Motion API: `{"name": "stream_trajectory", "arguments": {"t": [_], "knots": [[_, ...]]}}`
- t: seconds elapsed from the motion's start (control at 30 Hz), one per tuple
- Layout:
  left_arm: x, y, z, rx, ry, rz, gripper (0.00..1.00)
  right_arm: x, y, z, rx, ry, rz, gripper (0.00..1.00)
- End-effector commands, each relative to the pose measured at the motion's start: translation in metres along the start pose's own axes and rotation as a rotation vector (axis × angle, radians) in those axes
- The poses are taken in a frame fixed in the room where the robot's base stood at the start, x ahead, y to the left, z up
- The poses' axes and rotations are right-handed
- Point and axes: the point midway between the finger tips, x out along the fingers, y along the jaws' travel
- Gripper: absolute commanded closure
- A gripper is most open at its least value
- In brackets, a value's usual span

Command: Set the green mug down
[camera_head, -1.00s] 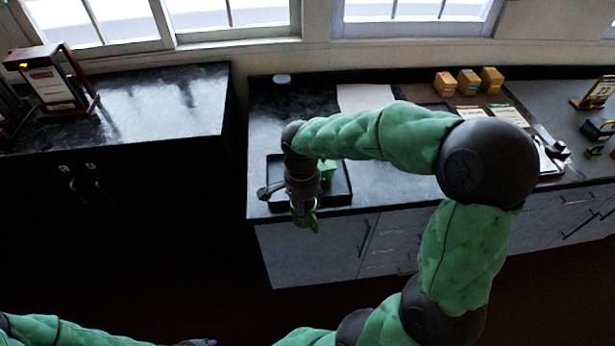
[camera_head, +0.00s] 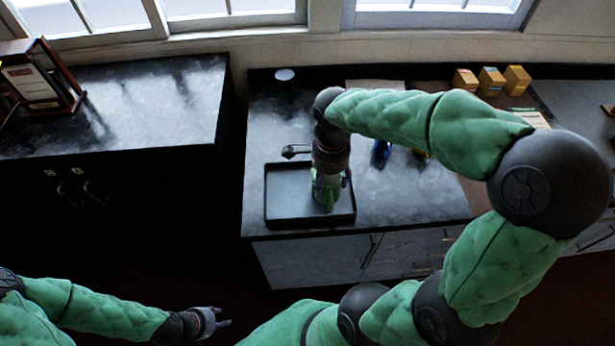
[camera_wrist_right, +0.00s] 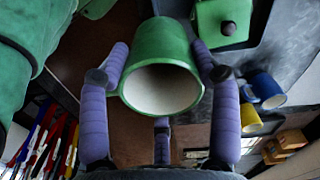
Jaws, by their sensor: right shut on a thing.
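The green mug (camera_wrist_right: 165,50) is between the purple fingers of my right gripper (camera_wrist_right: 160,90) in the right wrist view, its white inside facing the camera. In the head view my right gripper (camera_head: 327,185) points down over the right part of the black tray (camera_head: 285,212), with the green mug (camera_head: 325,193) at its fingers. I cannot tell whether the mug touches the tray. My left gripper (camera_head: 212,322) is low at the left, away from the counter; its finger opening is unclear.
A blue mug (camera_head: 381,152) stands right of the tray; it shows in the wrist view with a yellow mug (camera_wrist_right: 251,118). A green box with a dark knob (camera_wrist_right: 224,20) is near the held mug. Several small orange boxes (camera_head: 490,82) stand at the back. The tray's left part is clear.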

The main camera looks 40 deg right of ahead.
Motion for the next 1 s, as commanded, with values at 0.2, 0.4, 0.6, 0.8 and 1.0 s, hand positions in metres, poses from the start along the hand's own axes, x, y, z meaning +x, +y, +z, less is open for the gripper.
{"name": "stream_trajectory", "arguments": {"t": [0.2,0.4,0.6,0.8,1.0], "knots": [[0.004,-0.002,0.0,-0.001,-0.001,0.0,0.6,0.015,-0.029,0.014,-0.005,0.0,0.003,0.79],[0.008,-0.003,0.0,-0.001,-0.001,0.0,0.6,0.033,-0.065,0.03,-0.004,0.0,0.003,0.79],[0.014,-0.005,0.0,-0.001,-0.001,0.0,0.6,0.06,-0.095,0.044,-0.003,0.0,0.004,0.79],[0.019,-0.007,0.0,-0.001,-0.001,0.0,0.6,0.085,-0.116,0.053,-0.002,0.0,0.0,0.79],[0.02,-0.007,0.0,-0.001,-0.001,0.0,0.6,0.093,-0.123,0.056,-0.002,0.0,0.0,0.79]]}}
